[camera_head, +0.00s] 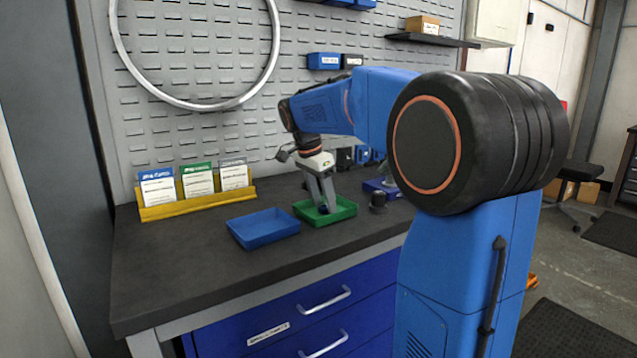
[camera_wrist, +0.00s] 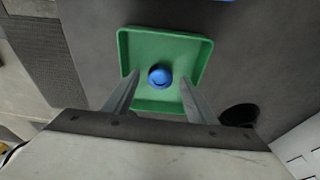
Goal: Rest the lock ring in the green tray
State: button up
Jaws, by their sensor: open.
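The green tray (camera_head: 345,209) lies on the dark bench top; in the wrist view its rim (camera_wrist: 165,32) shows around a flat floor. A small blue round piece, apparently the lock ring (camera_wrist: 160,76), rests on the tray floor near the middle. My gripper (camera_head: 323,207) points down into the tray. In the wrist view my open gripper (camera_wrist: 159,82) has one finger on each side of the blue piece, with gaps between. In the head view the fingers mostly hide the piece.
An empty blue tray (camera_head: 262,228) lies left of the green one. A black round cup-like part (camera_head: 378,202) stands close on the right, also in the wrist view (camera_wrist: 240,115). A yellow card rack (camera_head: 197,204) stands at the back left. The front left bench is clear.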

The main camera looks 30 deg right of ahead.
jog(key=v, duration=1.7)
jog(key=s+a+f+n, duration=0.2)
jog(key=s+f+n, duration=0.1)
jog(key=s+f, duration=0.1)
jog(key=s+a+f+n+t+y, duration=0.1)
jog(key=s+a+f+n, duration=0.1)
jog(key=s, duration=0.4)
jog(key=s+a+f+n+t, duration=0.1)
jog(key=s+f+n, duration=0.3)
jog(key=s+f, duration=0.1)
jog(key=shift+s+a+f+y, duration=0.2)
jog(key=shift+a+f+y, duration=0.15)
jog(key=shift+f, duration=0.2)
jog(key=s+a+f+n+t, duration=0.1)
jog(key=s+a+f+n, duration=0.1)
jog(key=s+f+n, duration=0.2)
jog(key=s+a+f+n+t+y, duration=0.1)
jog(key=s+f+n, duration=0.3)
jog(key=s+f, duration=0.6)
notch_tip(320, 180, down, 5)
jog(key=shift+s+a+r+n+t, duration=0.1)
jog(key=shift+s+a+n+t, duration=0.2)
jog(key=shift+a, duration=0.55)
